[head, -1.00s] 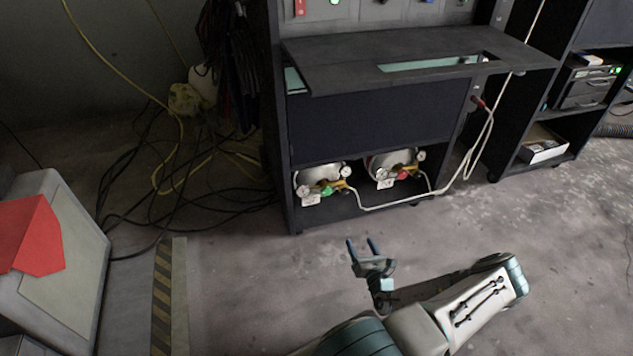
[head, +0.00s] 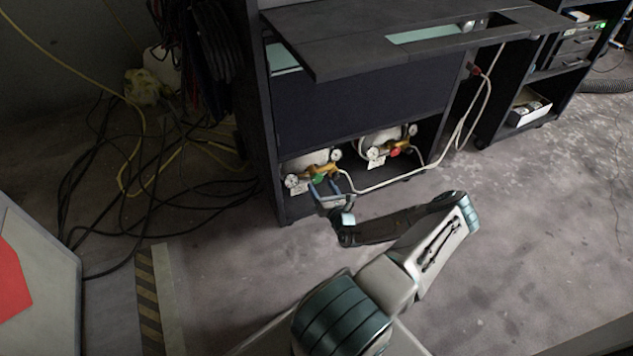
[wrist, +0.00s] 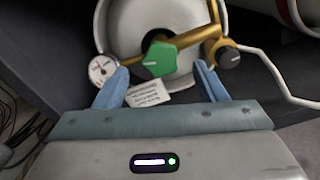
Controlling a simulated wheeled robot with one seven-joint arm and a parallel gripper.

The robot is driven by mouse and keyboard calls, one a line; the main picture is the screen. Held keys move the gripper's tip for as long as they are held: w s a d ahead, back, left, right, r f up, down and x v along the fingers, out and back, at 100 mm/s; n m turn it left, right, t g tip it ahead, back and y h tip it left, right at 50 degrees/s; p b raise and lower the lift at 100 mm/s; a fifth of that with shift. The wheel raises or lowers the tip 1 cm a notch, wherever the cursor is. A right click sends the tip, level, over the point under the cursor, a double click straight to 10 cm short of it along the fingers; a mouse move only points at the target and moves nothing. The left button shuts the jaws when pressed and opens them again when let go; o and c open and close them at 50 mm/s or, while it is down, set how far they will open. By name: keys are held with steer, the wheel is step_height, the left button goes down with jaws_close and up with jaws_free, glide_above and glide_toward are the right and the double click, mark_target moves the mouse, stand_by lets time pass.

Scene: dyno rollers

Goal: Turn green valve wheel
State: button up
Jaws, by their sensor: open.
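The green valve wheel (wrist: 160,59) sits on the brass fitting at the end of a pale gas cylinder (wrist: 185,85), low in the black cabinet. In the head view the green wheel (head: 319,177) shows small, just above my fingertips. My gripper (wrist: 163,80) is open, its two blue fingers pointing at the cylinder. The wheel lies between the finger lines, slightly beyond the tips, with no contact visible. A white gauge (wrist: 102,69) is beside the left finger. A black knob (wrist: 228,57) is beside the right finger. A white label (wrist: 147,93) hangs below the wheel.
A second cylinder with a red wheel (head: 394,152) stands to the right on the same shelf. A white hose (head: 400,180) runs from the fittings rightward. The black cabinet (head: 350,105) overhangs the shelf. Cables (head: 110,170) lie on the floor at left.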

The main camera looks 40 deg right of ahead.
mark_target(318, 180)
steer(key=shift+b+x, duration=0.8)
steer(key=shift+x, duration=1.9)
steer(key=shift+s, duration=0.1)
steer(key=c, duration=1)
